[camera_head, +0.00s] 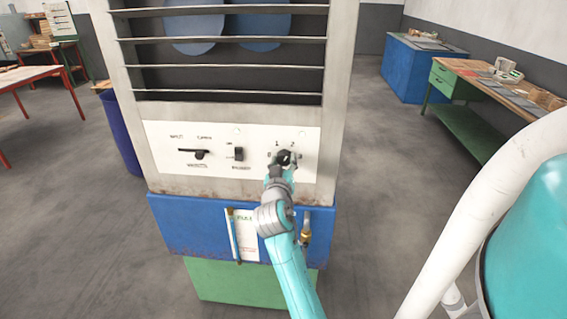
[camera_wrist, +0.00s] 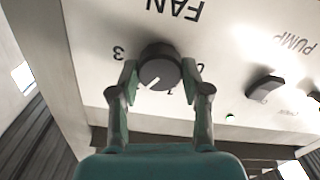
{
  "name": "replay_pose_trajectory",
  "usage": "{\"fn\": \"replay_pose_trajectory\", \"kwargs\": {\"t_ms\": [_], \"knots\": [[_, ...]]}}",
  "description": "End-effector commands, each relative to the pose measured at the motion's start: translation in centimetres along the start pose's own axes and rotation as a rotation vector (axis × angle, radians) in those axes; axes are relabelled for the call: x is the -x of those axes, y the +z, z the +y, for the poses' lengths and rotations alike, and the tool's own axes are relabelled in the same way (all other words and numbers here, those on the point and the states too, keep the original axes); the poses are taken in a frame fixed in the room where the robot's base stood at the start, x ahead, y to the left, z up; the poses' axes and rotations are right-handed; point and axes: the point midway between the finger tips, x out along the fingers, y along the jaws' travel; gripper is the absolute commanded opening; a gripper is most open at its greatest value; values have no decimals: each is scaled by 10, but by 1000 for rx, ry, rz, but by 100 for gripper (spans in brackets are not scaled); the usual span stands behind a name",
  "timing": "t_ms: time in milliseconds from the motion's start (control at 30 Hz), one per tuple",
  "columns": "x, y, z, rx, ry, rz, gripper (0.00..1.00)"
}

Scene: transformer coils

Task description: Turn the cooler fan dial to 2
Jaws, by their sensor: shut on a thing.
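The fan dial (camera_wrist: 159,66) is a round dark knob with a white pointer line, below the upside-down word FAN in the wrist view. The pointer aims to the lower left, between the partly hidden 1 and the spot where the left finger covers the panel. The 3 shows left of the knob; the 2 cannot be made out there. My gripper (camera_wrist: 159,80) is shut on the dial, one finger on each side. In the head view the dial (camera_head: 284,157) is partly behind my gripper (camera_head: 282,164), with 1 and 2 visible above it.
The white control panel (camera_head: 220,170) is on the front of the cooler. A dark power switch (camera_head: 238,154) and a lever slider (camera_head: 200,154) are left of the dial. The pump switch (camera_wrist: 264,87) shows in the wrist view. A workbench (camera_head: 490,85) stands at right, with open floor between.

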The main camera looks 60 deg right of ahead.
Motion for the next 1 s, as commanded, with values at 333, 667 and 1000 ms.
{"fn": "replay_pose_trajectory", "kwargs": {"t_ms": [333,667,1000], "knots": [[0,1,0,1,0,-3,72],[23,1,-1,1,-4,-1,72],[89,2,-2,2,-4,-3,72]]}}
